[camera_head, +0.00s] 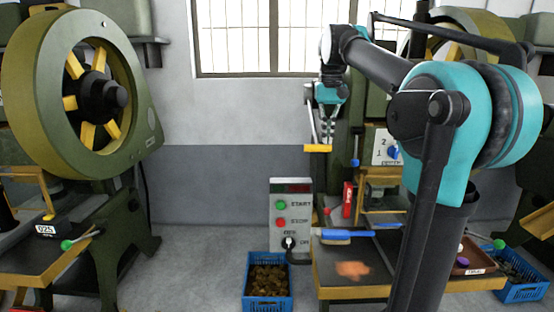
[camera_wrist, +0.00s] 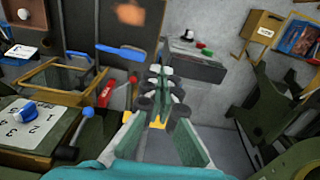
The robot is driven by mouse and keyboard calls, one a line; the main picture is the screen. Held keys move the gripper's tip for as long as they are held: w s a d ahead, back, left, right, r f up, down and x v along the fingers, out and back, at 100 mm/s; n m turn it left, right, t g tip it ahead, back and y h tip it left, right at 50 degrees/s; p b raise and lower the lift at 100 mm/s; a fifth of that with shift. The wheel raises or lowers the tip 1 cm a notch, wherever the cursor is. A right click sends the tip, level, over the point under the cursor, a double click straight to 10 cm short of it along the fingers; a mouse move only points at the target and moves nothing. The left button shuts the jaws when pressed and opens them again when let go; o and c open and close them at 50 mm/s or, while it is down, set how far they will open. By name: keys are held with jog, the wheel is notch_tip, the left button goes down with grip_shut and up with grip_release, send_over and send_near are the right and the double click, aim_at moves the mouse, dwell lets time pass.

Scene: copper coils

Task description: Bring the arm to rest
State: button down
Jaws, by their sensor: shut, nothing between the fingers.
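My gripper (camera_head: 326,140) hangs down from my raised teal and black arm, near the middle of the head view. Its fingers are shut with nothing between them. It is above and to the right of a grey control box (camera_head: 291,240), and above the work table of the right-hand press. A small yellow bar (camera_head: 318,148) shows at the fingertips; I cannot tell whether they touch it. In the wrist view the fingers (camera_wrist: 165,78) point up the picture, with the control box (camera_wrist: 190,65) beyond them. No held object shows.
A blue crate of copper-brown pieces (camera_head: 268,283) stands on the floor below. A table with a blue-handled bar (camera_head: 347,234) is right of it. A large green press (camera_head: 92,90) stands at left. A second crate (camera_head: 522,290) is at far right. The floor between is clear.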

jog(key=s+d+f+t, duration=0.1)
jog(key=s+f, duration=0.2)
jog(key=f, duration=0.8)
jog(key=s+d+f+t, duration=0.1)
jog(key=s+f, duration=0.3)
jog(key=f, duration=0.7)
jog(key=s+d+f+t, duration=0.2)
jog(key=s+f, duration=1.3)
jog(key=f, duration=0.3)
jog(key=shift+f, duration=0.15)
